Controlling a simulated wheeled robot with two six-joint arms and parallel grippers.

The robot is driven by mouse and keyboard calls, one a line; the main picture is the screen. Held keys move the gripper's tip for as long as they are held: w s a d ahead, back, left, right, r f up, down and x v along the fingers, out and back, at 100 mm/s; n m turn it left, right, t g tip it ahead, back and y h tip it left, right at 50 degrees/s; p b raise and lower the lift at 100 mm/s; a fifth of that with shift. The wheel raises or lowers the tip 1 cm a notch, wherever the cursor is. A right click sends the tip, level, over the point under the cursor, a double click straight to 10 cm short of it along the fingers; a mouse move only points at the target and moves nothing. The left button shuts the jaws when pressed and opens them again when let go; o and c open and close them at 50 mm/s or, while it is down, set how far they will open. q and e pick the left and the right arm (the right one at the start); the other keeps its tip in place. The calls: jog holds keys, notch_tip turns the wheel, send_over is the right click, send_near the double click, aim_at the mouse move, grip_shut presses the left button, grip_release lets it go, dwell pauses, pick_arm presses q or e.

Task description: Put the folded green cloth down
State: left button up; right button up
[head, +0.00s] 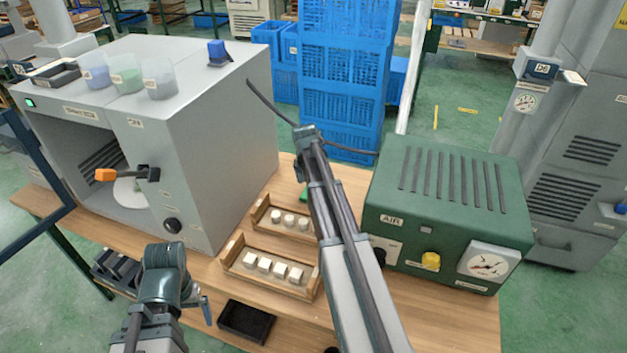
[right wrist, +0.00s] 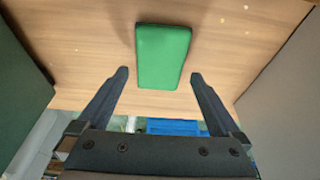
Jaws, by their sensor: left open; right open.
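The folded green cloth (right wrist: 163,55) lies flat on the wooden table in the right wrist view. In the head view only a small green part of it (head: 304,196) shows beside my right arm, which hides the rest. My right gripper (right wrist: 160,75) is open. Its two fingertips show on either side of the cloth's near end, with a gap to each edge, and nothing is held. I cannot tell their exact height above the table. My left gripper (head: 203,302) is open at the lower left of the head view, away from the cloth, its jaws partly hidden.
The wooden table (head: 430,318) carries a grey cabinet (head: 225,140) on the left and a green air unit (head: 450,200) on the right. Two wooden trays (head: 229,262) with white blocks and a black tray (head: 246,322) sit between them. Blue crates (head: 345,70) stand behind.

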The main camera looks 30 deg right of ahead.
jog(key=p+v, duration=0.7)
jog(key=v, duration=0.1)
jog(key=shift+r, duration=0.2)
jog(key=shift+a+f, duration=0.1)
jog(key=shift+f, duration=0.05)
jog(key=b+x, duration=1.2)
dwell(0.3)
